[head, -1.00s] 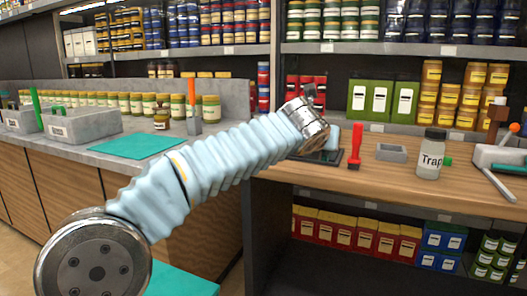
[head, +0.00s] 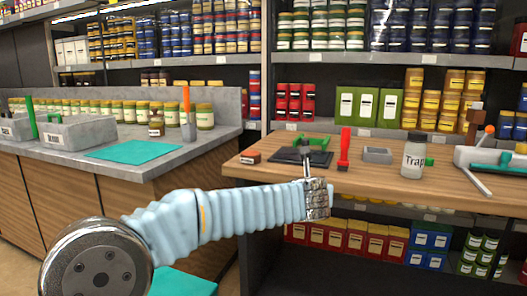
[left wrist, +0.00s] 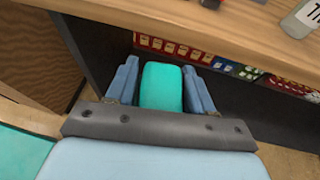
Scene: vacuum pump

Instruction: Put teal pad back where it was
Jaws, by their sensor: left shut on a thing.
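My left gripper (left wrist: 163,74) is shut on a teal pad, a rounded block (left wrist: 161,92) that sits between its two pale blue fingers in the left wrist view. The wooden table's edge lies beyond the fingertips there. In the head view my left arm reaches in from the left, its chrome wrist in front of the wooden table (head: 450,180); the pad and fingers cannot be made out there. A black tray (head: 289,156) with a green frame-like part (head: 313,142) lies on that table behind the wrist. My right gripper is not in view.
A red-handled tool (head: 344,150), a grey open box (head: 377,155) and a Trap jar (head: 413,160) stand right of the tray. A small brown block (head: 250,157) is to its left. A flat teal mat (head: 135,151) lies on the grey left counter.

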